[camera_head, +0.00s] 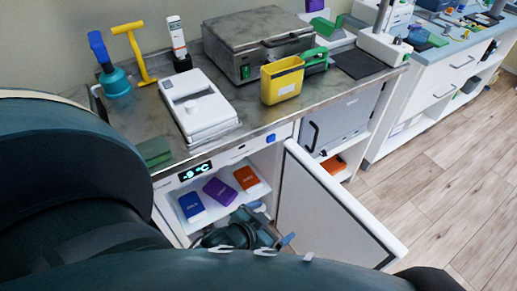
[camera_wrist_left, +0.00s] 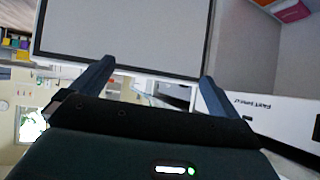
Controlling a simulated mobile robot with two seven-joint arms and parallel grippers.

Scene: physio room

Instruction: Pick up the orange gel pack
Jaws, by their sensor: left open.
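The orange gel pack (camera_head: 247,178) lies on a white shelf (camera_head: 222,213) inside the open cold cabinet under the counter. It is the rightmost of three packs, beside a purple pack (camera_head: 219,191) and a blue pack (camera_head: 191,206). My left gripper (camera_head: 250,229) is in front of the cabinet, below the packs in the picture and apart from them. In the left wrist view its two fingers (camera_wrist_left: 153,82) are spread with nothing between them. An orange-pink item shows at that view's top right; I cannot tell what it is. My right gripper is not visible.
The open cabinet door (camera_head: 330,205) stands right of my left gripper; a pale framed panel (camera_wrist_left: 125,35) fills the upper left wrist view. The counter (camera_head: 240,135) above holds a white device (camera_head: 198,103) and a yellow bin (camera_head: 283,82). Another orange item (camera_head: 333,164) lies farther right.

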